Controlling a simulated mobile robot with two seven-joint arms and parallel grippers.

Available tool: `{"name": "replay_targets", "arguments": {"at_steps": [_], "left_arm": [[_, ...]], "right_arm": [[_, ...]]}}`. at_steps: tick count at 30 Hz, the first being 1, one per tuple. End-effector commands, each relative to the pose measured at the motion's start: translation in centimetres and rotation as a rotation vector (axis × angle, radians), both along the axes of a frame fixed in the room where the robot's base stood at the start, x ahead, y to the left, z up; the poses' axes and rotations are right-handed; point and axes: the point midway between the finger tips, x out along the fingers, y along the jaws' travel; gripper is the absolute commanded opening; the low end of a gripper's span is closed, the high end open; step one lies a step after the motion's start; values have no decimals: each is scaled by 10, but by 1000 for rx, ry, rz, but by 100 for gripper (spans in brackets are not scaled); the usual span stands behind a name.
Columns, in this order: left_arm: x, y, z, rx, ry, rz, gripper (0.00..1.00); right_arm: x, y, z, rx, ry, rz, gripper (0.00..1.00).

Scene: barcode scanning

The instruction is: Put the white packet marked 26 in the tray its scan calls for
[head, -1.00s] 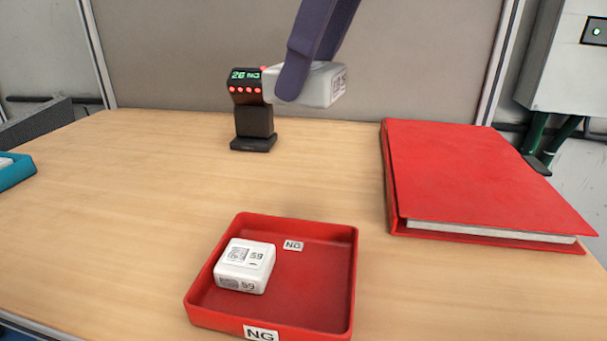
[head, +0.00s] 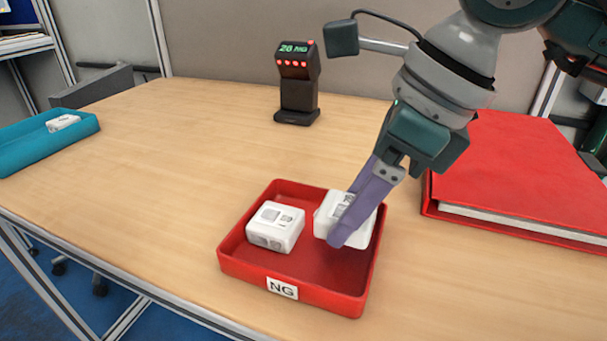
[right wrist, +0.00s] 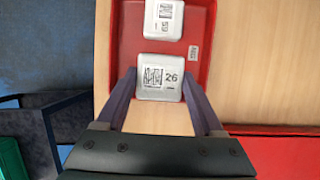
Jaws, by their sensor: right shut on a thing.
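The white packet marked 26 (right wrist: 161,82) is between the fingers of my right gripper (right wrist: 162,92) in the right wrist view. In the head view my right gripper (head: 352,222) is shut on this packet (head: 330,222), over the right part of the red NG tray (head: 300,279). I cannot tell whether the packet touches the tray floor. Another white packet (head: 275,226) lies in the tray's left part; it reads 59 in the right wrist view (right wrist: 163,18). The scanner (head: 297,88) stands behind, its display showing 26 and NG with red lights. My left gripper is out of view.
A teal tray (head: 50,140) with a white packet (head: 63,122) is at the far left. A thick red binder (head: 520,175) lies right of the red tray. The table between the trays is clear.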

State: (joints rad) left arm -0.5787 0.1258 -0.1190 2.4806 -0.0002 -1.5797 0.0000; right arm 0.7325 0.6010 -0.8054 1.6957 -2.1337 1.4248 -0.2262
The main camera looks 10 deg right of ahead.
Motion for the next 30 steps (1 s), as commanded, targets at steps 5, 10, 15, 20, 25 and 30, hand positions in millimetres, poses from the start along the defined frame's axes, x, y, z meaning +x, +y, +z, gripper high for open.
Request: {"name": "replay_targets", "arguments": {"at_steps": [5,10,15,20,25,30], "left_arm": [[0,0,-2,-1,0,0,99],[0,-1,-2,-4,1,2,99],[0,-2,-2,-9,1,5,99],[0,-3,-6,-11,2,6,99],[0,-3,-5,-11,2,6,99],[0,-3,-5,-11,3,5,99]], "right_arm": [[-1,0,-30,1,5,0,0],[0,0,-39,0,0,0,0],[0,0,-39,0,0,0,0],[0,0,-42,1,1,0,71],[0,0,-42,0,2,-1,91],[0,0,-41,0,2,-1,99]]}}
